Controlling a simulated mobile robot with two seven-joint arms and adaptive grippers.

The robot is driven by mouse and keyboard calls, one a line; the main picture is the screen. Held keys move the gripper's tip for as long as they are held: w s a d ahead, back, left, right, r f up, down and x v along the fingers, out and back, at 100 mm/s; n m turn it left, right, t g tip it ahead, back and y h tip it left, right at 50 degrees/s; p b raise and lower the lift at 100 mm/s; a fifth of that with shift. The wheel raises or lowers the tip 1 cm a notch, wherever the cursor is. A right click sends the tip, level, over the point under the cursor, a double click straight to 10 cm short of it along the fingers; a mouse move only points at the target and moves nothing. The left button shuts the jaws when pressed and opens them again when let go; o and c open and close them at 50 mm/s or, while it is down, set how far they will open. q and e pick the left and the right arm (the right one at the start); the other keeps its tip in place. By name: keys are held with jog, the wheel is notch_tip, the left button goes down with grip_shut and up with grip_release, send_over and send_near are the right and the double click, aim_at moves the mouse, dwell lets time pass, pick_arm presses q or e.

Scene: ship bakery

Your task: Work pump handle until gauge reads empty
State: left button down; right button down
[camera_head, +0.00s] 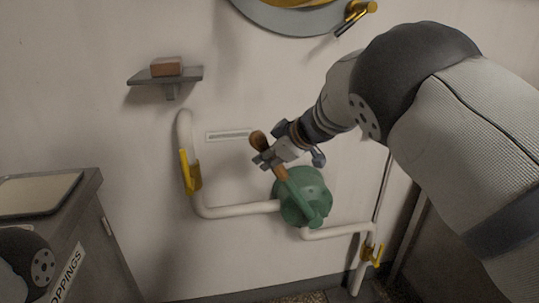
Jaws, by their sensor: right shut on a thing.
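The green pump (312,187) is fixed to the white wall, with white pipes at its left and right. Its pump handle (257,140) has a brown grip and leans up and to the left from the pump. My right gripper (268,158) is shut around the brown grip, whose end sticks out beyond the fingers. A narrow white strip (228,135) on the wall left of the handle may be the gauge; its reading is too small to tell. My left gripper is out of view; only a dark part of my left arm shows at the lower left.
Yellow valve levers sit on the left pipe (190,172) and the lower right pipe (372,255). A small shelf (190,75) bears a brown block (166,67). A grey cabinet (88,232) stands at the left. A round porthole is above.

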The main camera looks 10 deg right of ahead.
jog(key=shift+s+a+f, duration=0.1)
jog(key=shift+a+f, duration=0.05)
jog(key=shift+f, duration=0.1)
jog(key=c, duration=1.3)
grip_release()
jog(key=shift+r, duration=0.15)
jog(key=v, duration=1.1)
jog(key=shift+s+r, duration=0.2)
jog(key=shift+r, duration=0.1)
